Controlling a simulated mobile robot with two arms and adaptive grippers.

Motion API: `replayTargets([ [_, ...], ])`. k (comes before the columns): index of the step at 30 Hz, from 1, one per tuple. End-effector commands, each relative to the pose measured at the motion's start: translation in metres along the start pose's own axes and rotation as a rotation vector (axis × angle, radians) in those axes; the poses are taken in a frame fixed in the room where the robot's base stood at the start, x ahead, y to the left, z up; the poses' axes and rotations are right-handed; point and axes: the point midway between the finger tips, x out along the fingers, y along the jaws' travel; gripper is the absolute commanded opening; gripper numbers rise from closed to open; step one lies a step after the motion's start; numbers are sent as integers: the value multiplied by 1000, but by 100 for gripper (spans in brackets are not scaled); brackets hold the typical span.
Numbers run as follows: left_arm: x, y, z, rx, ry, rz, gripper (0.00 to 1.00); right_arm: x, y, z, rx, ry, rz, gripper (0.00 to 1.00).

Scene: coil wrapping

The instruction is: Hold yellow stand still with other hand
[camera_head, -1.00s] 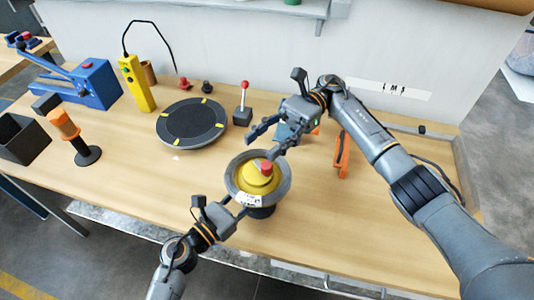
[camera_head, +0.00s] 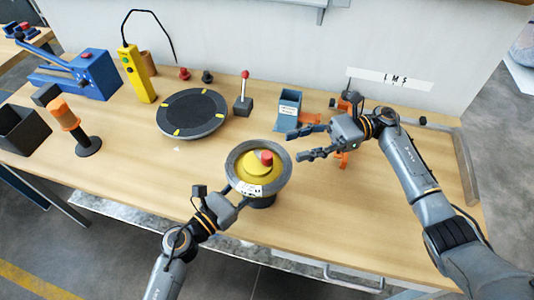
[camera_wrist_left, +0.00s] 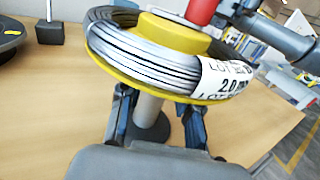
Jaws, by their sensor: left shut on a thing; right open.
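The yellow stand (camera_head: 252,168) is upright near the front middle of the table, with a red knob (camera_head: 266,157) on top. A grey wire coil (camera_head: 284,172) with a white label lies around its yellow centre. In the left wrist view the coil (camera_wrist_left: 140,55) rests on the yellow disc above a grey post (camera_wrist_left: 148,112). My left gripper (camera_head: 241,199) comes from the front left and is shut on the post, below the disc. My right gripper (camera_head: 312,143) is open and empty, to the right of the stand and apart from it.
A black turntable (camera_head: 192,112) with yellow marks lies behind left. An orange-handled post (camera_head: 75,125) is at far left. The front right table is clear.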

Motion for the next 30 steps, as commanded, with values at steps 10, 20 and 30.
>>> replayTargets([
  [10, 0, -1, 0, 1, 0, -2, 0, -32, 10, -24, -15, 43, -172, 47],
  [20, 0, -1, 0, 1, 0, -2, 0, 27, 0, -26, -17, 41, -170, 47],
  [30, 0, 0, 0, 1, 0, -2, 0, 74, -8, -28, -14, 42, -171, 47],
])
